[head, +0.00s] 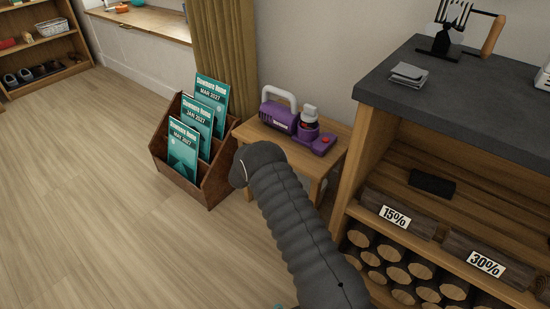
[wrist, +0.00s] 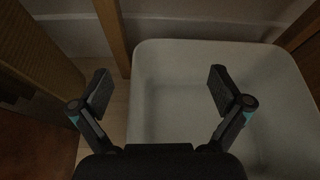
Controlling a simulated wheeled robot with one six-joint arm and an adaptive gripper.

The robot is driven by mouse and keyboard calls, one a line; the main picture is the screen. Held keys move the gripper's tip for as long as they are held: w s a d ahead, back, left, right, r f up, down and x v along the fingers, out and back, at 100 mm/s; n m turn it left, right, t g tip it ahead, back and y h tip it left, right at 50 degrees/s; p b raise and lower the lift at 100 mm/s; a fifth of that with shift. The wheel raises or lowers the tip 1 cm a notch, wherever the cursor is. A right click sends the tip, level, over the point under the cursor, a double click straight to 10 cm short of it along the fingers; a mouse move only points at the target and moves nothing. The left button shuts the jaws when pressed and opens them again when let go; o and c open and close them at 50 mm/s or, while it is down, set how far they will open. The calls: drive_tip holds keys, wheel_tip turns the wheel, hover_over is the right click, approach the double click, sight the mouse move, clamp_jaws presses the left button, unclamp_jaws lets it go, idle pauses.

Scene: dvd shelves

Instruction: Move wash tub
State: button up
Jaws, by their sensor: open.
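The wash tub (wrist: 178,48) shows in the wrist view as a pale, rounded-corner open container, seen from above, and looks empty. My gripper (wrist: 162,92) is open, with nothing between its fingers. The tub's left rim runs between the fingers in the picture: the left finger is left of the rim and the right finger is over the tub's inside. I cannot tell how far the fingertips are above the rim. My gripper's palm covers the near part of the tub. In the head view my arm is in front, and neither the tub nor my gripper can be made out.
A small wooden table (head: 338,140) carries a purple device (head: 280,118). A magazine rack (head: 203,187) stands left of it. A shelf unit with a dark top (head: 470,100) stands at the right. Wooden uprights (wrist: 112,35) flank the tub in the wrist view. The floor at left is clear.

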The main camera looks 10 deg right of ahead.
drive_tip(key=shift+a, duration=0.15)
drive_tip(key=b+x, duration=0.1)
drive_tip(key=x, duration=0.6)
drive_tip(key=shift+d, duration=0.2)
drive_tip(key=shift+w+f, duration=0.1)
drive_tip(key=shift+f, duration=0.05)
